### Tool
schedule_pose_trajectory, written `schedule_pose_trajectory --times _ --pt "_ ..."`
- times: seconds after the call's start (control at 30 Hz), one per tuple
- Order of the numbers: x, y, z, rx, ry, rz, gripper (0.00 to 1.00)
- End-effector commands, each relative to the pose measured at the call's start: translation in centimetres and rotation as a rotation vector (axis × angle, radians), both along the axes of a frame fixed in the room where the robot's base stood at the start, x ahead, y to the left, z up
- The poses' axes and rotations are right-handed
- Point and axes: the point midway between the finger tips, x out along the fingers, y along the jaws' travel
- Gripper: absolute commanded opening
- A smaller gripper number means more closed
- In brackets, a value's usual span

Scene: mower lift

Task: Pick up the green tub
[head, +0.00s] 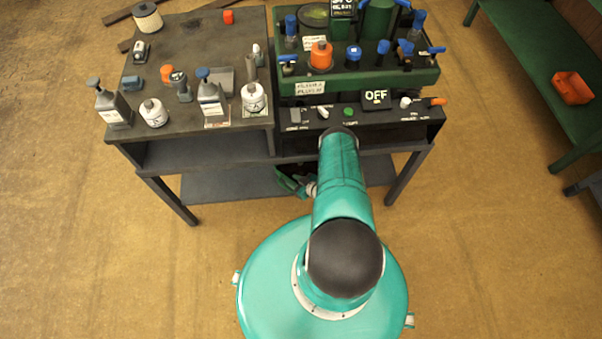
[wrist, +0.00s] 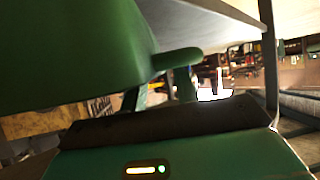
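A dark green upright cylinder (head: 377,18), which looks like the green tub, stands at the back of the green rack. Its top runs close to the picture's upper edge. My gripper (head: 289,183) is far from it, low under the front of the bench beside the lower shelf. My arm hides part of that area. In the wrist view a large smooth green shape fills the upper left, very close; I cannot tell whether it is part of my gripper. My green housing with small lights lies along the bottom. Whether the fingers are open does not show.
The dark bench (head: 195,60) holds several bottles, white jars and orange caps. The green rack (head: 400,78) is crowded with blue-topped items and an orange jar (head: 321,56). A lower shelf (head: 230,186) lies near my gripper. A green side bench (head: 540,50) bears an orange bin (head: 571,88). Floor between is clear.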

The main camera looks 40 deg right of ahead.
Motion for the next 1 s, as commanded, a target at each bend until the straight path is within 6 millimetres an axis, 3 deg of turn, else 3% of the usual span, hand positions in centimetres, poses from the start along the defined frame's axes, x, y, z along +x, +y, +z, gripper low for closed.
schedule_pose_trajectory --times 0.17,0.33,1.0 --pt "0.04 -0.03 -0.02 0.0 0.0 0.0 0.3" --pt "0.02 -0.03 -0.02 0.0 0.0 0.0 0.0" --pt "-0.02 0.01 -0.03 0.0 0.001 0.0 0.0"
